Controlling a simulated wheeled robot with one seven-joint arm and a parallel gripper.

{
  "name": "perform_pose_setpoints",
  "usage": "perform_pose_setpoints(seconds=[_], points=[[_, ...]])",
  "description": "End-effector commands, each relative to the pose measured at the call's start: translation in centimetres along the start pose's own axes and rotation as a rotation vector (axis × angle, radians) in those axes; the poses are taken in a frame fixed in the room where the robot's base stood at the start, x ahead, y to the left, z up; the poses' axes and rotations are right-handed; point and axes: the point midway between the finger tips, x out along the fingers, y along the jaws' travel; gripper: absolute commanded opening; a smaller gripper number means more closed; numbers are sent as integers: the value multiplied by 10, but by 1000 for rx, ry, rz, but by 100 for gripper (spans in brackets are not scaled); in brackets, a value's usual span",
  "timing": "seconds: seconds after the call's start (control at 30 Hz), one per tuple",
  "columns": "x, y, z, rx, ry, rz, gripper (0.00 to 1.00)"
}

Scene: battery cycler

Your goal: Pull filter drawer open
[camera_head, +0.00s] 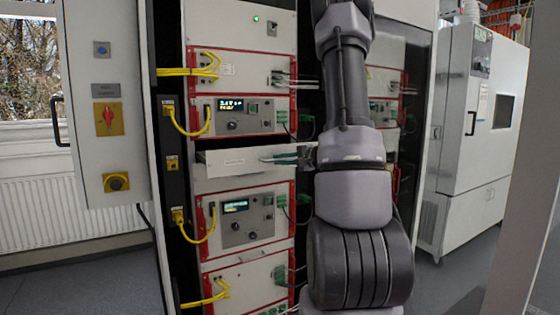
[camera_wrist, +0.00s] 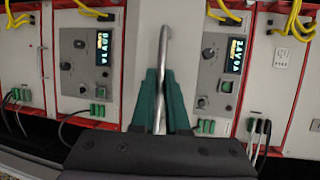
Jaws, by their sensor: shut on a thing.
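The filter drawer (camera_head: 228,164) is the plain white panel between two instrument units in the rack. A dark gap and a strip of grey surface show above its front, so it appears to stand out a little. Its plain front (camera_wrist: 142,40) also fills the middle of the wrist view. A silver bar handle (camera_wrist: 164,45) runs along the drawer front. My gripper (camera_wrist: 160,80) is shut on this handle, with a green finger on either side of it. In the head view my gripper (camera_head: 290,158) reaches the handle from the right, and my arm hides the drawer's right side.
Instrument units with displays sit above (camera_head: 238,115) and below (camera_head: 240,216) the drawer, with yellow cables looping at their left. An open cabinet door (camera_head: 103,75) stands at the left. A white chamber (camera_head: 480,130) stands at the right beyond some floor.

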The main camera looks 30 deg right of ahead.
Motion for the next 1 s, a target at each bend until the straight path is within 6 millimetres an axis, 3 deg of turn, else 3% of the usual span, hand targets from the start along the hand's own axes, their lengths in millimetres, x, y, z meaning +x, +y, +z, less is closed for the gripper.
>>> perform_pose_setpoints(seconds=[0.2,0.3,0.67,0.77,1.0], points=[[0,1,0,1,0,3,0],[0,1,0,1,0,3,42],[-3,0,0,0,1,1,42],[-13,0,-1,0,3,1,42],[-60,0,-1,-1,5,0,42]])
